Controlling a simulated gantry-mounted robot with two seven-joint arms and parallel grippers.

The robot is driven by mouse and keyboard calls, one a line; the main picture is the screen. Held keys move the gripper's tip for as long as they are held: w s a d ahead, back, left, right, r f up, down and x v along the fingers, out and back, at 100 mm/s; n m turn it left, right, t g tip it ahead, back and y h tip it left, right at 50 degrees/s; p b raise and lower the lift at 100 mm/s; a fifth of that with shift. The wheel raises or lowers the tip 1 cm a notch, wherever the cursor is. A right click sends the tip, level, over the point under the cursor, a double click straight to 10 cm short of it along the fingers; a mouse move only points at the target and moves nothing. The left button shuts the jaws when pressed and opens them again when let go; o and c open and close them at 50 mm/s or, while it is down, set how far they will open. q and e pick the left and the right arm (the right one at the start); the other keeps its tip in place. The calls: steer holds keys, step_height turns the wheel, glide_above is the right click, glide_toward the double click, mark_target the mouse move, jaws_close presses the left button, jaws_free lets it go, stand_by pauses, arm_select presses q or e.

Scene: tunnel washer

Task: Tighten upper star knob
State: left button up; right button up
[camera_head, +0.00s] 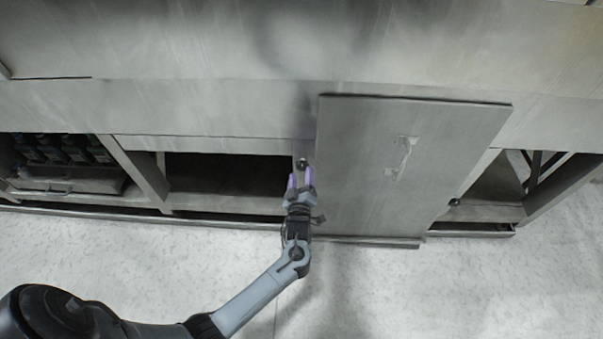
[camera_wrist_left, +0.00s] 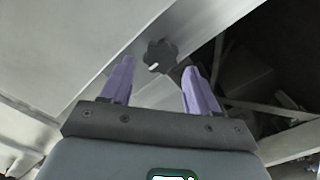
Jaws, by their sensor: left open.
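The black star knob (camera_head: 302,162) sits on a metal strip at the left edge of the panel, just beyond my left gripper (camera_head: 300,181). In the left wrist view the dark lobed knob (camera_wrist_left: 159,55) shows just past the gap between the two purple fingertips of the left gripper (camera_wrist_left: 157,70). The fingers are apart and hold nothing. I cannot tell how far the knob is from the fingertips in depth. My right gripper is in neither view.
A large grey panel with a handle (camera_head: 403,158) covers the frame right of the knob. A small dark knob-like part (camera_head: 454,202) shows at its lower right. An open bay (camera_head: 225,175) lies to the left. The pale floor (camera_head: 470,290) in front is clear.

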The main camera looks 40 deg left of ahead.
mark_target(302, 164)
arm_select(q)
steer(key=shift+b+x, duration=0.4)
steer(key=shift+x, duration=0.95)
steer(key=shift+c, duration=0.2)
steer(key=c, duration=0.7)
